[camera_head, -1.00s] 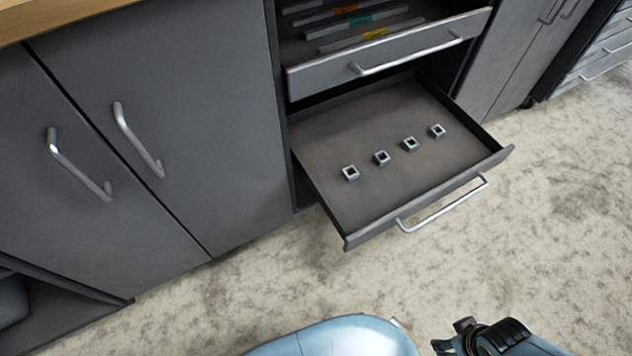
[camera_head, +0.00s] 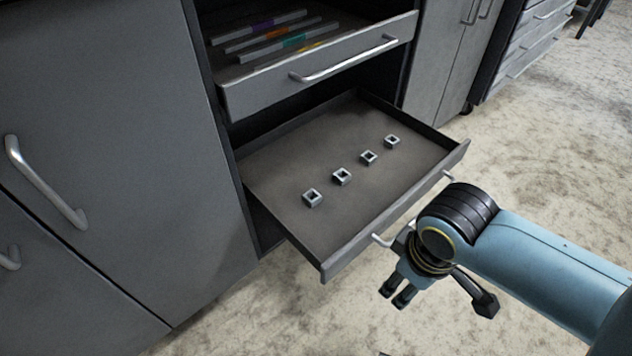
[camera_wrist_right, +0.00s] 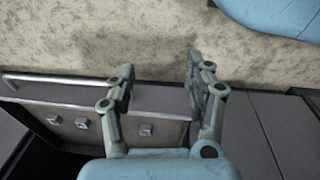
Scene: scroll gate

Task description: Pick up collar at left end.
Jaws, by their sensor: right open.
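Several small square metal collars lie in a row in the open lower drawer (camera_head: 262,172). The collar at the left end (camera_head: 312,198) in the head view is the one nearest the drawer's left front. The others include one beside it (camera_head: 341,177) and the far right one (camera_head: 391,142). My right gripper (camera_head: 395,299) is open and empty, in front of the drawer handle, outside the drawer. In the right wrist view, the right gripper (camera_wrist_right: 158,72) shows two spread fingers with nothing between them, and several collars (camera_wrist_right: 146,130) show beyond. My left gripper is not in view.
The open upper drawer (camera_head: 240,96) holds several grey bars with coloured bands and overhangs the back of the lower drawer. The lower drawer's handle (camera_head: 380,241) is partly hidden by my right arm. Cabinet doors (camera_head: 100,120) stand at left. The floor in front is clear.

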